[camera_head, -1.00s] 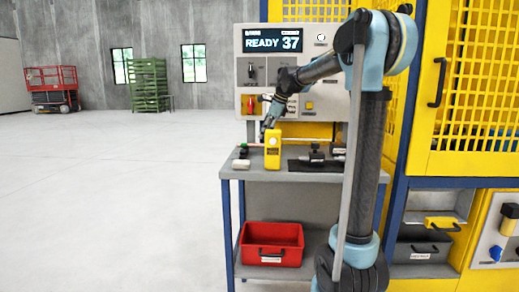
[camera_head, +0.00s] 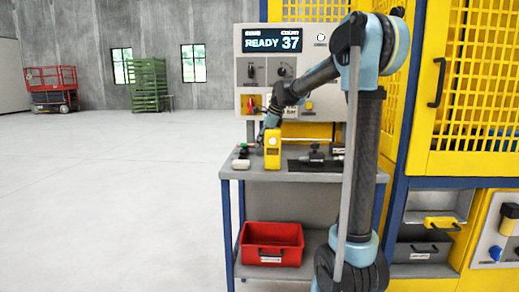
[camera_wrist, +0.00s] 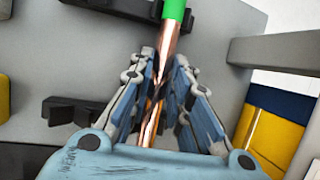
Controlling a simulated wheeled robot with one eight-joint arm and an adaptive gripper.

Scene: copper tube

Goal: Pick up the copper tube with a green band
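The copper tube (camera_wrist: 169,40) runs lengthwise through the wrist view, with its bright green band (camera_wrist: 174,11) at the top edge. My gripper (camera_wrist: 164,64) has its fingers close together, one on each side of the bare copper below the band. The dark finger pads appear to press on the tube. In the head view my gripper (camera_head: 270,125) is low over the bench, behind a yellow block. A small bit of green shows to its left there, and most of the tube is hidden.
The grey bench (camera_head: 300,176) carries a yellow block (camera_head: 272,152), black fixtures (camera_head: 316,158) and a small pale cylinder (camera_head: 241,164). A red bin (camera_head: 272,236) stands on the lower shelf. Behind is the control panel (camera_head: 287,72) reading "READY 37". Yellow mesh fencing is on the right.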

